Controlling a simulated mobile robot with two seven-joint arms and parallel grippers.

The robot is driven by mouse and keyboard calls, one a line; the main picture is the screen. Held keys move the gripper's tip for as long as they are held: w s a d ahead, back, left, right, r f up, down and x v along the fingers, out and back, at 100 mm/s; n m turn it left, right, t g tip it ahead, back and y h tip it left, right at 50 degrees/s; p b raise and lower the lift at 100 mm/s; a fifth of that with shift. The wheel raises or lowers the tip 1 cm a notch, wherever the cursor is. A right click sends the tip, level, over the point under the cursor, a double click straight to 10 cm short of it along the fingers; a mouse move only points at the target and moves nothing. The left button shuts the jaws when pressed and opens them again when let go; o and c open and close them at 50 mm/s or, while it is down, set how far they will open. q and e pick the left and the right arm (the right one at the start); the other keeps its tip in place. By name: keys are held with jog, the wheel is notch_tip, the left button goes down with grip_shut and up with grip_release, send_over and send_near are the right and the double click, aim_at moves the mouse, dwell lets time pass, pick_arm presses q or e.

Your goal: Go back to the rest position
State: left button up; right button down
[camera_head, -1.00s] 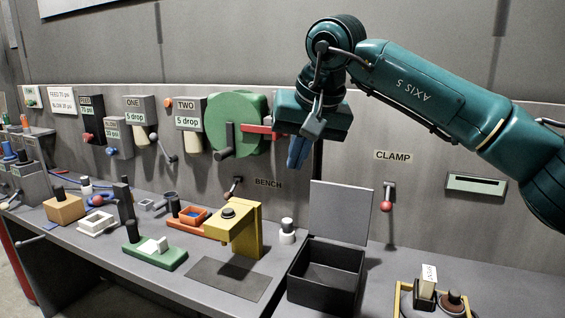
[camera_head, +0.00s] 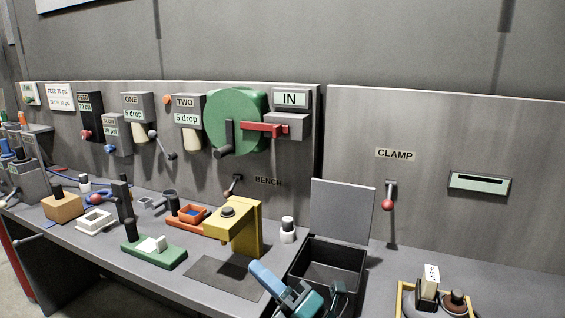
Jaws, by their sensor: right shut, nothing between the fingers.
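My right gripper (camera_head: 297,290) shows at the bottom centre of the head view, teal with a blue finger. It is shut and empty, in front of the open black box (camera_head: 347,258) and to the right of the dark mat (camera_head: 222,279). Most of my right arm is cut off by the lower picture edge. My left gripper is not in view.
A yellow bracket (camera_head: 248,231) and a green fixture (camera_head: 153,254) stand on the bench left of the gripper. A tray (camera_head: 402,300) with a labelled block stands right. A red-knobbed clamp lever (camera_head: 388,203) and a green wheel (camera_head: 237,105) are on the back panel.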

jog(key=s+d+f+m+t+h, duration=0.1)
jog(key=d+f+m+t+h, duration=0.1)
jog(key=d+f+m+h, duration=0.35)
jog(key=d+f+m+t+h, duration=0.2)
jog(key=f+m+h, duration=0.1)
jog(key=f+m, duration=0.4)
jog(key=s+d+f+m+g+h, duration=0.3)
jog(key=s+d+f+m, duration=0.2)
jog(key=s+f+m, duration=0.3)
jog(key=s+d+f+m+g+h, duration=0.4)
jog(key=s+d+f+m, duration=0.2)
jog(key=s+f+m, duration=0.3)
notch_tip(320, 180, down, 3)
jog(key=shift+s+d+f, duration=0.1)
jog(key=shift+s+d, duration=0.15)
jog(key=shift+s, duration=0.65)
jog(key=shift+h, duration=0.25)
